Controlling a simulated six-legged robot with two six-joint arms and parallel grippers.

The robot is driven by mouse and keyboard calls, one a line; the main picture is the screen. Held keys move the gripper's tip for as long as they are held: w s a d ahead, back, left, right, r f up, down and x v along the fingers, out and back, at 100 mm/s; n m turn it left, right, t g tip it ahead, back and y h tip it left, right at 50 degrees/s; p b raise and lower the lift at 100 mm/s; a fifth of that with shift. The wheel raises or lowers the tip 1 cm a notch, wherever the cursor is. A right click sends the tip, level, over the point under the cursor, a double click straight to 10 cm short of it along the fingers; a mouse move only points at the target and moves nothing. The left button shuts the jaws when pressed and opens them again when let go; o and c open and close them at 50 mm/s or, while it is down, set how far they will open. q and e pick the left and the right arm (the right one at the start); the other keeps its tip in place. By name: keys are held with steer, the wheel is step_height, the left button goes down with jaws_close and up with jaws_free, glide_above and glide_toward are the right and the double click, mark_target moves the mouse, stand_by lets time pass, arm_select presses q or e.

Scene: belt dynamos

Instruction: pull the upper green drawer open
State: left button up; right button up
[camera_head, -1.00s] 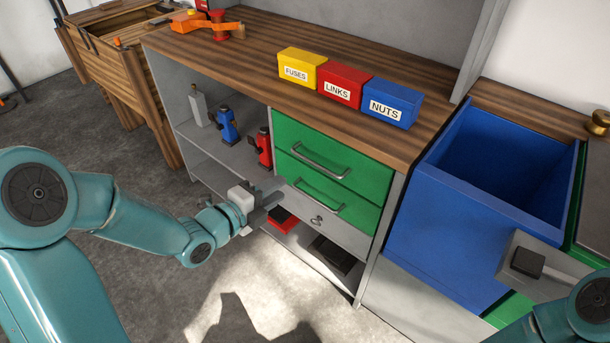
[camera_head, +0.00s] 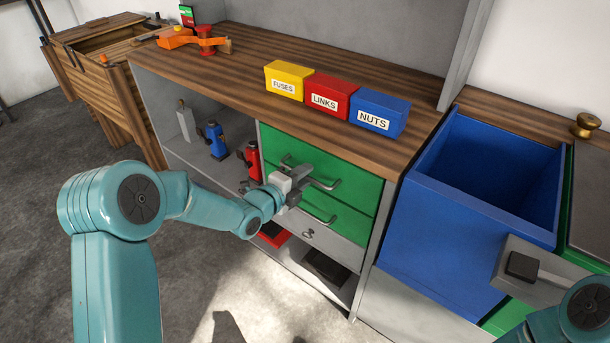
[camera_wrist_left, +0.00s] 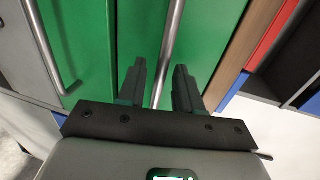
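The upper green drawer (camera_head: 350,163) is shut in the cabinet under the bench top. Its silver bar handle (camera_head: 335,185) is partly hidden by my left gripper (camera_head: 308,182). In the left wrist view, the upper drawer (camera_wrist_left: 205,35) fills the middle, and its handle (camera_wrist_left: 172,40) runs between the two dark fingers of my left gripper (camera_wrist_left: 163,84). The fingers stand apart, with gaps beside the bar. My right gripper (camera_head: 530,264) is at the lower right, in front of the blue bin; its fingers cannot be made out.
The lower green drawer (camera_head: 350,222) is shut, with a grey drawer (camera_head: 335,243) below it. Left are open shelves with a blue item (camera_head: 214,140) and a red item (camera_head: 250,160). Yellow, red and blue labelled boxes stand on the bench top. A large blue bin (camera_head: 410,235) is right.

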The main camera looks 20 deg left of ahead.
arm_select(q)
steer(key=shift+w+d+f, duration=0.1)
steer(key=shift+w+d, duration=0.15)
steer(key=shift+w, duration=0.25)
steer(key=shift+c, duration=0.3)
jaws_close()
